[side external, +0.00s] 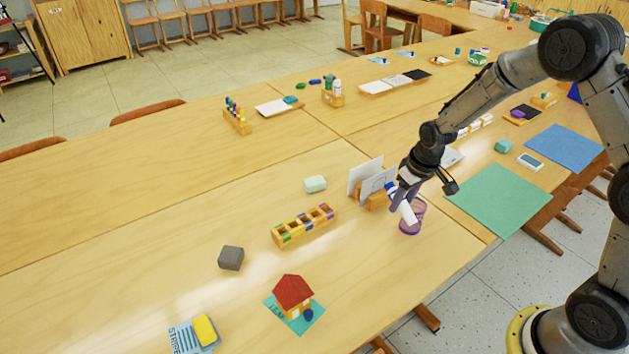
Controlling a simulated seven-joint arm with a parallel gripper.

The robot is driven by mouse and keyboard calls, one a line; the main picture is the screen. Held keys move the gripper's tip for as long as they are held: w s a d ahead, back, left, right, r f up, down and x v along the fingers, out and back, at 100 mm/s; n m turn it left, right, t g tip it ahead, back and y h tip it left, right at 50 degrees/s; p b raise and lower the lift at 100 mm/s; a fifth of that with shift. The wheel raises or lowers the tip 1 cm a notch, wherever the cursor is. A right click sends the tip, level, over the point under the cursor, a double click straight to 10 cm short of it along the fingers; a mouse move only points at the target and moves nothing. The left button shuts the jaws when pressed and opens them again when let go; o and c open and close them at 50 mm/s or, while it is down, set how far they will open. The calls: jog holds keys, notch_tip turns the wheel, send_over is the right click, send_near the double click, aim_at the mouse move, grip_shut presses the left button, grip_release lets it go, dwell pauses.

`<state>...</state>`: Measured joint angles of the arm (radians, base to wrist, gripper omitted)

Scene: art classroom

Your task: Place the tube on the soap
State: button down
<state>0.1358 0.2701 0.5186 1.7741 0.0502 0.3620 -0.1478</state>
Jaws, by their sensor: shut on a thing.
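My gripper (401,199) is shut on a white tube (407,212) with a blue end. The tube is tilted, its white end pointing down to the right. A purple cup (411,230) stands right at the tube's lower end; I cannot tell whether the tube is inside it or in front of it. A pale mint bar (315,184), which looks like the soap, lies on the table to the left of my gripper, apart from it. Nothing rests on the bar. Part of the tube is hidden by my fingers.
A wooden holder (372,200) with upright white cards (364,176) stands between the bar and my gripper. A compartmented wooden tray (304,226) lies in front of the bar. A grey block (231,258) and toy house (294,294) are farther forward. The table left of the bar is clear.

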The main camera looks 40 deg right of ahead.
aim_at(389, 191)
jog(key=w+t, duration=0.1)
jog(key=w, duration=0.1)
jog(key=w+a+t, duration=0.1)
jog(key=shift+w+a+r, duration=0.1)
jog(key=shift+w+a, duration=0.1)
jog(key=shift+w, duration=0.2)
jog(key=w+a+r+t+h, duration=0.1)
jog(key=w+a+r+t, duration=0.4)
jog(key=w+r+t, duration=0.45)
jog(key=shift+m+t, duration=0.3)
jog(key=shift+t, duration=0.35)
jog(key=w+f, duration=0.3)
jog(key=w, duration=0.1)
jog(key=w+f, duration=0.3)
jog(key=w, duration=0.1)
jog(key=w+f, duration=0.3)
jog(key=w, duration=0.1)
jog(key=shift+w+a+f, duration=0.2)
jog(key=shift+a, duration=0.1)
jog(key=shift+w+f, duration=0.1)
jog(key=shift+f, duration=1.5)
jog(key=shift+f, duration=0.2)
